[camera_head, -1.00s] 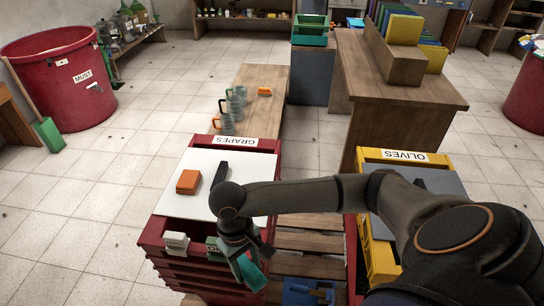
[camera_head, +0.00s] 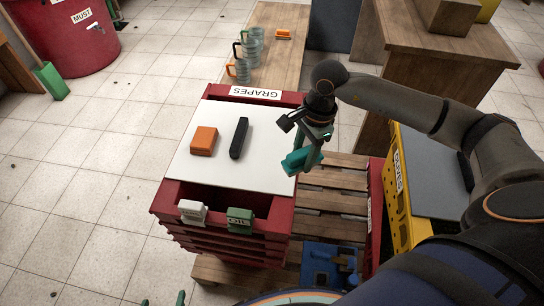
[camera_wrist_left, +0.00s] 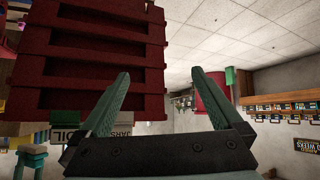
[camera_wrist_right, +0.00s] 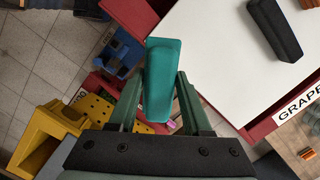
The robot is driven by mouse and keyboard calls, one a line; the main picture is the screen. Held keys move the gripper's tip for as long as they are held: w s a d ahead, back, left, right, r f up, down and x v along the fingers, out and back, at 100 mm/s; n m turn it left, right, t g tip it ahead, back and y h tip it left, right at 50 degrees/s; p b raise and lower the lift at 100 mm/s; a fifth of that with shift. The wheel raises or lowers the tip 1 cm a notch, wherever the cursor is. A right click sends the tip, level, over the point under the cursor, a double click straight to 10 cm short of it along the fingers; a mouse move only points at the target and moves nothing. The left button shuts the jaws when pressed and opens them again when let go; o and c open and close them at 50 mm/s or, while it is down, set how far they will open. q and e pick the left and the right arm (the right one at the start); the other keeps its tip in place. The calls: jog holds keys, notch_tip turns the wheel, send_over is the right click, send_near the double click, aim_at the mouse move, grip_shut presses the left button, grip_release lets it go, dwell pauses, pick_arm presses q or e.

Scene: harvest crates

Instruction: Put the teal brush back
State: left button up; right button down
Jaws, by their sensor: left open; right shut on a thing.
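My right gripper (camera_head: 318,150) is shut on the teal brush (camera_head: 298,161), a plain teal block from what shows, and holds it at the right edge of the red GRAPES crate (camera_head: 272,222). In the right wrist view the brush (camera_wrist_right: 161,70) stands out between the fingers, with the crate's white top beside it. I cannot tell whether the brush touches anything. My left gripper (camera_wrist_left: 160,76) is open and empty, facing the red crate's slatted side in the left wrist view; only its green fingertips (camera_head: 165,300) show at the head view's bottom edge.
An orange block (camera_head: 203,140) and a black block (camera_head: 239,138) lie on the white lid (camera_head: 265,165). White (camera_head: 193,212) and green (camera_head: 240,219) tags hang at the crate's front. A blue bin (camera_head: 325,262) sits on the pallet (camera_head: 335,180); a yellow crate (camera_head: 410,205) stands right. Mugs stand behind.

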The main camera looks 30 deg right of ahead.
jog(key=w+d+r+m+h+b, duration=0.1)
jog(key=d+m, duration=0.4)
jog(key=m, duration=0.8)
jog(key=w+d+r+m+t+h+b, duration=0.1)
jog(key=w+d+r+m+b, duration=0.3)
jog(key=m, duration=0.9)
jog(key=shift+d+r+m+h, duration=0.3)
jog(key=shift+d+r+h, duration=0.2)
jog(key=shift+d, duration=0.1)
jog(key=shift+w, duration=0.1)
jog(key=w+a+f, duration=0.2)
jog(key=a+f, duration=0.1)
jog(key=a, duration=0.1)
jog(key=w+a+f, duration=0.1)
jog(key=a+f, duration=0.2)
jog(key=w+a+f, duration=0.2)
jog(key=a, duration=0.2)
jog(key=shift+w+a+f+p, duration=0.3)
jog(key=shift+w+f+p, duration=0.05)
jog(key=shift+f, duration=0.05)
jog(key=shift+w+a+f, duration=0.15)
jog(key=shift+a+f, duration=0.15)
jog(key=shift+f, duration=0.1)
notch_tip(320, 180, down, 3)
jog(key=shift+a, duration=0.15)
jog(key=shift+w, duration=0.1)
